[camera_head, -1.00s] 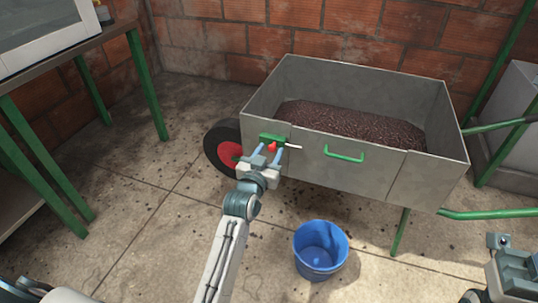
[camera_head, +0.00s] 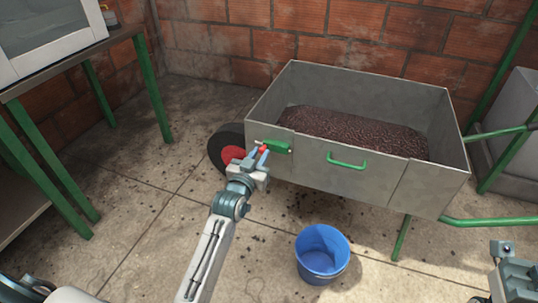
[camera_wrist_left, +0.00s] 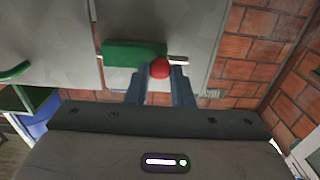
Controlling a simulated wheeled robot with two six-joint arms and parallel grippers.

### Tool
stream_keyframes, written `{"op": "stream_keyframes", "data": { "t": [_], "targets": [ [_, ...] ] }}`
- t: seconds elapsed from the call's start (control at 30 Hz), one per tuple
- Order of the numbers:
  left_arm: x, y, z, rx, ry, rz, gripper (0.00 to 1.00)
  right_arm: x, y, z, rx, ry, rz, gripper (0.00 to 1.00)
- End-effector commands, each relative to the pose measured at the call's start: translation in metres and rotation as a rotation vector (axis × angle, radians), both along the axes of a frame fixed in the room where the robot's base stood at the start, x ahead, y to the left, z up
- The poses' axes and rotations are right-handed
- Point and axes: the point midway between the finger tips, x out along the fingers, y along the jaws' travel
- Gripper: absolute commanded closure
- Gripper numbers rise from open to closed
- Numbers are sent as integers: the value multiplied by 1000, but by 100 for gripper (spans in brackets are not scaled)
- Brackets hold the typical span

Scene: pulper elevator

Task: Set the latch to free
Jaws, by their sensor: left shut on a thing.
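The latch (camera_head: 276,147) is a green body on the front wall of the grey cart, near its left end. It has a red knob and a thin metal bolt. The bolt sticks out at the latch's left end, and its right end is clear of the panel seam. My left gripper (camera_head: 262,154) is shut on the red knob (camera_wrist_left: 160,68), at the left end of the green body. In the left wrist view the scene is upside down, so the bolt (camera_wrist_left: 179,61) points right there. Of my right arm only a grey end part shows at the bottom right; its fingers are hidden.
The cart (camera_head: 310,160) holds dark brown material and has a green handle (camera_head: 346,161) on its front. A blue bucket (camera_head: 322,253) stands on the floor below. A table with green legs (camera_head: 99,90) is at left. Brick walls close off the back.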

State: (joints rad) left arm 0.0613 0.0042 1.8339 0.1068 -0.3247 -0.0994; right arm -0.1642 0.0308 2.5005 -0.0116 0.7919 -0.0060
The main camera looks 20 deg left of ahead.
Motion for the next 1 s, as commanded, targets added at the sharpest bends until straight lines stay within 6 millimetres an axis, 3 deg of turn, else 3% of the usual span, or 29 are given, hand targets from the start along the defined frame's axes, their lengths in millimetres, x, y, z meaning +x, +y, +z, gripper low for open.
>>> {"op": "stream_keyframes", "data": {
  "t": [0.37,0.4,0.5,0.83,1.0],
  "targets": [
    [0,8,0,1,2,0,100,3,0,-3,-12,18,3,64],
    [0,8,0,2,2,0,76,3,0,-3,-12,17,3,64],
    [0,8,0,2,1,0,57,3,0,-2,-10,16,3,64],
    [-2,8,0,0,2,0,57,0,0,1,-8,9,3,64],
    [-23,9,1,0,3,0,57,-1,0,9,-7,6,6,64]
  ]
}}
